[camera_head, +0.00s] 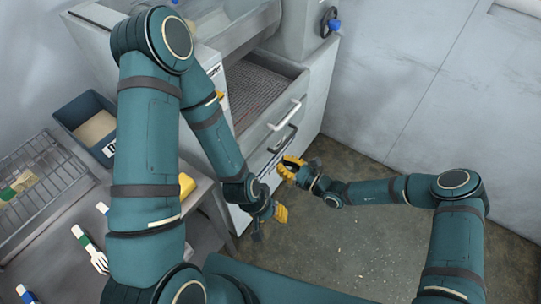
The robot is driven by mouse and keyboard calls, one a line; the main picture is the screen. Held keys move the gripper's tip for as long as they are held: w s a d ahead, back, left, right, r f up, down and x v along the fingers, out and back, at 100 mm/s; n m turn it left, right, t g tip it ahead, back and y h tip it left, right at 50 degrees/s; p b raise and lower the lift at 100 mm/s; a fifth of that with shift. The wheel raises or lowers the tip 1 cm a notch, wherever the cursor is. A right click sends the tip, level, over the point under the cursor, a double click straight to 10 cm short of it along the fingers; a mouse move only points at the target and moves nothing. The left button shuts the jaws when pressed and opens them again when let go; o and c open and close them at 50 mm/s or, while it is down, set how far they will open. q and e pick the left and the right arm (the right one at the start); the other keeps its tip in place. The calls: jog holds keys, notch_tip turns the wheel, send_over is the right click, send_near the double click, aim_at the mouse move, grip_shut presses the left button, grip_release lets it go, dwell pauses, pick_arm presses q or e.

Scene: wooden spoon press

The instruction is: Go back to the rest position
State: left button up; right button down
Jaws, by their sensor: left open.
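My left gripper (269,222) hangs in front of the grey machine, low near its drawers, with its jaws open and nothing seen in them. My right gripper (287,168) is a little above it in the picture, close to the front of the lower drawer. Its yellow fingers are small and seen at an angle, so I cannot tell whether they are open. The two grippers are apart. Whether the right gripper touches the drawer front is unclear.
The grey machine (315,85) has a mesh tray (255,90) and drawer handles (285,115). At left are a metal table (60,265) with utensils, a wire rack (35,185) and a blue bin (82,108). The floor (330,250) between my arms is clear.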

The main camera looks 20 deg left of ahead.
jog(key=shift+v, duration=0.85)
jog(key=s+d+f+n+g+h, duration=0.2)
jog(key=s+d+n+g+h, duration=0.2)
jog(key=s+n, duration=0.3)
jog(key=s+d+f+n+g+h, duration=0.2)
jog(key=s+d+n+g+h, duration=0.2)
jog(key=s, duration=0.5)
jog(key=s+d+r+n+t+h, duration=0.2)
jog(key=d+r+n+t+h, duration=0.2)
jog(key=d+n, duration=0.5)
jog(key=d+r+h, duration=0.1)
jog(key=d, duration=0.1)
jog(key=shift+d, duration=0.4)
